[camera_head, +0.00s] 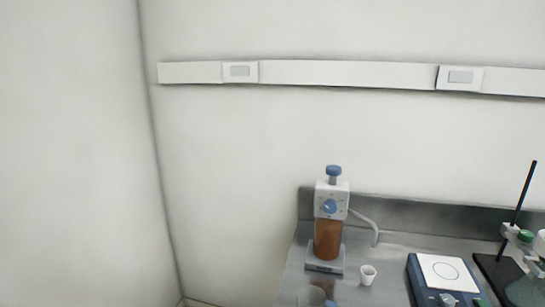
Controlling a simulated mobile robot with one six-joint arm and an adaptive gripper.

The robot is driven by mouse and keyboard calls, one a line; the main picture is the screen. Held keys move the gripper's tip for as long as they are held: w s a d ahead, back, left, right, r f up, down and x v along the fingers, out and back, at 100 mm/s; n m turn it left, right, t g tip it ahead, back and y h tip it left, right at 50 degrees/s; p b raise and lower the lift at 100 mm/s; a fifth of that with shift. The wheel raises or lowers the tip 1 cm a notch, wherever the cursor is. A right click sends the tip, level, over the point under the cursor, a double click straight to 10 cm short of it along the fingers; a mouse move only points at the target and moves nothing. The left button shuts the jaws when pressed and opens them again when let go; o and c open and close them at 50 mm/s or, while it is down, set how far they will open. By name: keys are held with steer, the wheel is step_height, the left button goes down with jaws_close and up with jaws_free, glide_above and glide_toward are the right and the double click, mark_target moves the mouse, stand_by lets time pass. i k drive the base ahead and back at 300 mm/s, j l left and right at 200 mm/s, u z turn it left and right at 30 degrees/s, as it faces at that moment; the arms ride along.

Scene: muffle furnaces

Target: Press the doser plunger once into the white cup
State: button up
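The doser (328,224) stands upright on the steel bench, with a white head, a blue dial, a brown bottle below and a light base. Its blue plunger knob (334,170) sits on a stem raised above the head. A curved grey-white spout tube (371,222) runs from the head to the right and bends down. The white cup (368,275) stands upright on the bench right of the doser base, below the spout's end; exact alignment is hard to tell. My gripper is not in view.
The bench (391,268) has a raised back edge along the wall. A hotplate stirrer (444,275) with a white top stands right of the cup. A stand with a black rod (525,190) and glassware is at far right. A clear vessel (311,296) stands at the front edge.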

mark_target(333, 171)
steer(key=i+j+u, duration=0.7)
steer(key=j, duration=0.15)
steer(key=i+j+u, duration=0.4)
steer(key=i+l+z, duration=0.1)
steer(key=i+z, duration=0.15)
steer(key=z, duration=0.2)
steer(key=i+z, duration=0.3)
steer(key=z, duration=0.15)
steer(key=i+j+z, duration=0.1)
steer(key=i+z, duration=0.15)
steer(key=z, duration=0.2)
steer(key=i+j+z, duration=0.2)
steer(key=z, duration=0.25)
steer(key=i+z, duration=0.25)
steer(key=z, duration=0.15)
steer(key=i+j+z, duration=0.1)
steer(key=i+z, duration=0.15)
steer(key=z, duration=0.2)
steer(key=i+j+z, duration=0.15)
steer(key=z, duration=0.25)
steer(key=i+j+z, duration=0.25)
steer(key=z, duration=0.2)
